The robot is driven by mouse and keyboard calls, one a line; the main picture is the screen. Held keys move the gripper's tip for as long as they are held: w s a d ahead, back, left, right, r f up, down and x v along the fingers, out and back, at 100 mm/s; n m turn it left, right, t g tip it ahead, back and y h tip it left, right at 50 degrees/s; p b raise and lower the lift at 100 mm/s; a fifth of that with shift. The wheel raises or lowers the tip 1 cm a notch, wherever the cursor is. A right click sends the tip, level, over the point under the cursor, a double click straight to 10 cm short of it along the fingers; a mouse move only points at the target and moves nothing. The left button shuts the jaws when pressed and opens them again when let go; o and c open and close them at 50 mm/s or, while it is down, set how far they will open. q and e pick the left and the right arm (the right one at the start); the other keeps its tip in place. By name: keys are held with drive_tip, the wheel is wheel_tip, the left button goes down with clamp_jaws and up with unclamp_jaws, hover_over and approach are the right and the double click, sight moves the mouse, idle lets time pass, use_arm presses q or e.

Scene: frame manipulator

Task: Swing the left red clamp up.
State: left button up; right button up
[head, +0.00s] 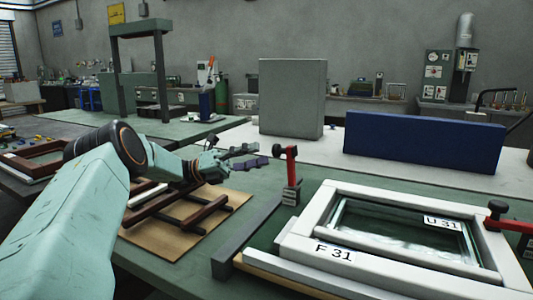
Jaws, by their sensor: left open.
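The left red clamp (291,168) stands on the left side of the white frame (300,235). Its red post is upright, and a short arm at its top points left to a dark knob. My left gripper (259,154) reaches in from the left, its fingers spread and empty. The fingertips are just left of the clamp's knob; I cannot tell whether they touch it. The right red clamp (497,208) is at the right edge of the white frame, partly cut off by the picture. My right gripper is not in view.
A dark grey bar (245,242) lies along the frame's left side. Brown wooden frame pieces (172,222) lie on a board under my left arm. A grey block (292,98) and a long blue block (424,142) stand behind, on a white surface.

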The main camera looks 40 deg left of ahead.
use_arm(q)
drive_tip(key=shift+v, duration=1.65)
